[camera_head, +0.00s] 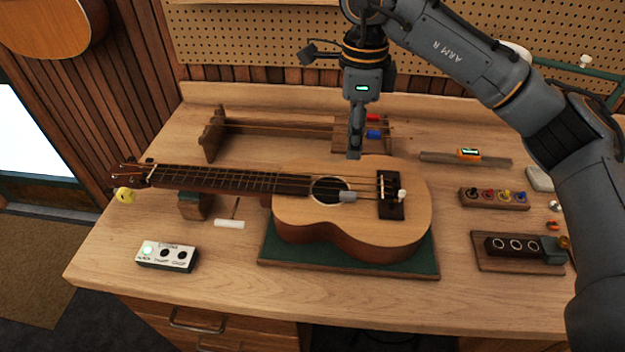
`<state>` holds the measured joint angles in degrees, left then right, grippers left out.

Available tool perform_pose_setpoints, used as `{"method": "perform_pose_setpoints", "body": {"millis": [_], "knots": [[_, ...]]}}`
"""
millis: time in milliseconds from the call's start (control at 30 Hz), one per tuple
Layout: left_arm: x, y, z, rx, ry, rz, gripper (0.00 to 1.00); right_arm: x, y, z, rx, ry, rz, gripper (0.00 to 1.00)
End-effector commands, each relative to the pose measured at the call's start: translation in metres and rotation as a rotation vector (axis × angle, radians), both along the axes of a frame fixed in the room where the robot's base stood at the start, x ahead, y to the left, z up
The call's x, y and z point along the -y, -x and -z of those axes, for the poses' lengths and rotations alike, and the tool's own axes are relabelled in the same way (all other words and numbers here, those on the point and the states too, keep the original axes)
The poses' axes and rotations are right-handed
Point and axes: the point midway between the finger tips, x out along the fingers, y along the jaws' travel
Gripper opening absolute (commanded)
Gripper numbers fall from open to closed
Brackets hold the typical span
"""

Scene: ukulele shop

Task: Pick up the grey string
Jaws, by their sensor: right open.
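A small grey cylinder (348,196) sits at the sound hole of the ukulele (300,212), on or just above its strings; I cannot tell whether it belongs to the grey string. At the back, thin strings run along a wooden rack (213,135) to a block with a red piece (373,118) and a blue piece (374,134). No string there is clearly grey. My right gripper (355,154) points down, open and seemingly empty, behind the ukulele body and left of the blue piece. The finger gap is hard to see. My left gripper is out of view.
The ukulele lies on a green mat (350,263), its neck on a support (195,206). A white pedal box (167,256) and white stick (229,224) are at front left. Peg and ring holders (494,199) (490,264) stand right. The front edge is mostly clear.

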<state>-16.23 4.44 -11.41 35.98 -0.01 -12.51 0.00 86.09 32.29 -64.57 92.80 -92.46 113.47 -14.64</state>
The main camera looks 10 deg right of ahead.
Motion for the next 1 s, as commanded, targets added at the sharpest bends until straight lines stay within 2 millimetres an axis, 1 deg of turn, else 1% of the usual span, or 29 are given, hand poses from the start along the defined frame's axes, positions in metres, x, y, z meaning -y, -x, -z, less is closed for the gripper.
{"method": "perform_pose_setpoints", "body": {"millis": [200, 300, 367, 467, 567, 700, 767, 900, 1000], "knots": [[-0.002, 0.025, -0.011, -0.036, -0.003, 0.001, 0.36, 0.0, 0.002, 0.042, -0.005, 0.001, -0.002, 0.43], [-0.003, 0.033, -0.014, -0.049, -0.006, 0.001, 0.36, 0.0, 0.001, 0.059, -0.005, 0.0, 0.0, 0.43], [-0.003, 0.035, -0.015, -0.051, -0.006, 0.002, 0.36, 0.0, 0.001, 0.066, -0.003, 0.0, 0.0, 0.43], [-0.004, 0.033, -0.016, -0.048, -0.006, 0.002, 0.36, -0.001, 0.001, 0.072, -0.002, -0.001, -0.001, 0.43], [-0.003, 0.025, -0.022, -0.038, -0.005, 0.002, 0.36, -0.001, 0.002, 0.078, -0.003, -0.001, -0.001, 0.43], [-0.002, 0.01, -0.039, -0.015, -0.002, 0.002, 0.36, -0.004, 0.004, 0.097, -0.006, 0.0, -0.001, 0.43], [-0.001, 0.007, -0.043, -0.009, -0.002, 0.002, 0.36, -0.004, 0.004, 0.107, -0.005, 0.0, 0.0, 0.43], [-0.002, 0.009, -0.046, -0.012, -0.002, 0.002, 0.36, -0.004, 0.003, 0.123, -0.003, 0.0, -0.001, 0.43], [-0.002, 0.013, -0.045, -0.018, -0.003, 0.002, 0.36, -0.004, 0.003, 0.126, -0.001, 0.0, -0.001, 0.43]]}}
